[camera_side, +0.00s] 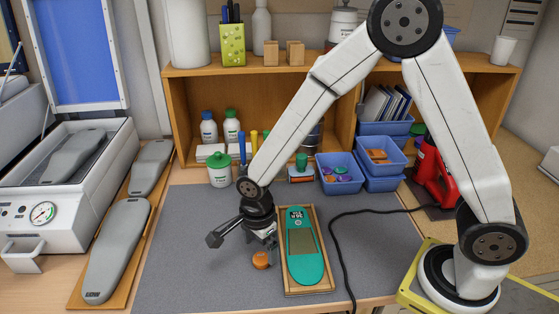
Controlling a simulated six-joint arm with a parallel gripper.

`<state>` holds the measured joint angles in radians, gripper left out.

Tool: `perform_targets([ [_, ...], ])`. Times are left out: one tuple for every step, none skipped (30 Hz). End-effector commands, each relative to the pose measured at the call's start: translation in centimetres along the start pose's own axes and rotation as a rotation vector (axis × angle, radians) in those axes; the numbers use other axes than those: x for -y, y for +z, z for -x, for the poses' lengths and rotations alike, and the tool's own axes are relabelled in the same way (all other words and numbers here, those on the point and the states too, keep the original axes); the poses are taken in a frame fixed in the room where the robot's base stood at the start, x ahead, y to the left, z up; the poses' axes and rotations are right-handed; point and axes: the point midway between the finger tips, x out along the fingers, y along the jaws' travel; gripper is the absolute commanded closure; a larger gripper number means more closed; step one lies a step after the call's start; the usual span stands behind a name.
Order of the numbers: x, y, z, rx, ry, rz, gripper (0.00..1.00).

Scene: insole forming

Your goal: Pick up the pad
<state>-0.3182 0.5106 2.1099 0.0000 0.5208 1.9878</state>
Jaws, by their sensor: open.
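A small round orange-brown pad (261,261) lies on the grey mat, left of a wooden tray. My gripper (266,243) is pointed down just above the pad, with its jaws open. It looks empty, and the gap between its fingertips is too small to see clearly. From this view I cannot tell whether the fingertips touch the pad. A teal insole (299,272) with a brownish rectangular patch at its middle lies in the wooden tray (327,287).
The grey mat (190,270) is clear to the left of my gripper. A black cable (337,240) runs right of the tray. Blue bins (342,184) and a green-lidded jar (219,174) stand behind. A white press (90,180) and grey foot forms (116,250) are at left.

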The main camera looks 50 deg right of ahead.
Motion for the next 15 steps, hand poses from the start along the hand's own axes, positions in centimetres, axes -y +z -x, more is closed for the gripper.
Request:
perform_targets([
  [-0.1, -0.1, -0.6, -0.002, 0.004, -0.001, 0.01],
  [-0.1, -0.2, -1.0, -0.002, 0.004, -0.001, 0.01],
  [-0.2, -0.2, -1.4, -0.002, 0.004, -0.001, 0.01],
  [-0.2, -0.2, -1.7, -0.001, 0.004, 0.000, 0.01],
  [-0.2, -0.2, -2.0, -0.001, 0.003, 0.000, 0.01],
  [-0.1, -0.2, -2.4, 0.000, 0.002, 0.000, 0.01],
  [-0.1, -0.2, -2.6, 0.000, 0.002, 0.000, 0.01],
  [-0.1, -0.2, -2.8, 0.000, 0.002, 0.000, 0.01],
  [-0.1, -0.2, -3.0, 0.000, 0.001, 0.000, 0.01],
  [-0.1, -0.2, -3.2, 0.001, 0.001, 0.000, 0.01],
  [-0.1, -0.2, -3.3, 0.001, 0.000, 0.000, 0.01],
  [-0.1, -0.2, -3.4, 0.001, 0.000, 0.000, 0.01],
  [-0.1, -0.2, -3.5, 0.001, -0.001, 0.000, 0.01],
  [-0.1, -0.1, -3.5, 0.002, -0.001, 0.000, 0.01],
  [-0.1, -0.1, -3.5, 0.002, -0.001, 0.000, 0.01],
])
